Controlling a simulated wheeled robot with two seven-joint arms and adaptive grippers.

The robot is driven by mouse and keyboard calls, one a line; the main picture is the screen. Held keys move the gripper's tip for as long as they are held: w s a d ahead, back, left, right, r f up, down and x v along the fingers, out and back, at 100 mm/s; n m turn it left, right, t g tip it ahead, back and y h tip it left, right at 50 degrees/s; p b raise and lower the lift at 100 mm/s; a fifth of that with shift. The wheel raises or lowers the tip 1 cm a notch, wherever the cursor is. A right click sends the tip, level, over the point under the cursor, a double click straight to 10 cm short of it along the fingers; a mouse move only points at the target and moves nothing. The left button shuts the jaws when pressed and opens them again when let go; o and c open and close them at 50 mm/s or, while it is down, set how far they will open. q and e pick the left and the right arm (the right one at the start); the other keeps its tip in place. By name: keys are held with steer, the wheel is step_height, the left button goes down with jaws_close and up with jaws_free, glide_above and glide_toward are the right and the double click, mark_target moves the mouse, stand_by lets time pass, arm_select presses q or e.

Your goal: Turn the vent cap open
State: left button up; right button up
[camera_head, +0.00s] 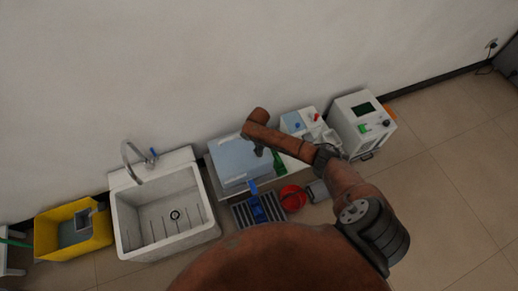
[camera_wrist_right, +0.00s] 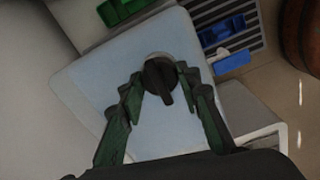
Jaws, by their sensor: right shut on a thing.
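The vent cap (camera_wrist_right: 160,76) is a dark round knob with a bar handle, on the pale blue top of a box (camera_wrist_right: 90,84). In the right wrist view, my right gripper (camera_wrist_right: 160,81) has its two green-black fingers closed on the cap's two sides. The bar points down in that view, slightly to the right. In the head view the pale blue box (camera_head: 229,160) stands beside the sink, and my right arm reaches over it from the right. There the cap is hidden or too small to tell. My left gripper is not in view.
A white sink (camera_head: 164,232) with a tap stands left of the box, and a yellow crate (camera_head: 48,236) beyond it. A striped rack (camera_head: 240,214), a blue item (camera_head: 254,206) and a red bowl (camera_head: 292,198) lie in front. White machines (camera_head: 350,108) stand right.

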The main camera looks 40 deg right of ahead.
steer(key=shift+r, duration=0.1)
steer(key=shift+m+p, duration=0.4)
steer(key=shift+m, duration=0.1)
steer(key=shift+r+m+p, duration=0.1)
steer(key=shift+m+p, duration=0.75)
steer(key=shift+m, duration=0.35)
steer(key=m+p, duration=0.2)
steer(key=m, duration=0.2)
steer(key=shift+m, duration=0.3)
steer(key=m+p, duration=0.1)
steer(key=m, duration=0.3)
steer(key=shift+m, duration=0.3)
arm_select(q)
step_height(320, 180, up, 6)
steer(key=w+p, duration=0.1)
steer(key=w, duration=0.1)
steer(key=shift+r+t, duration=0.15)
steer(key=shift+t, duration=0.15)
arm_select(e)
steer(key=m, duration=0.4)
steer(key=shift+d+m, duration=0.1)
steer(key=shift+m, duration=0.2)
steer(key=shift+w+f+m, duration=0.1)
steer(key=shift+f+m, duration=0.1)
steer(key=shift+m, duration=0.1)
steer(key=o, duration=1.2)
steer(key=shift+c, duration=0.2)
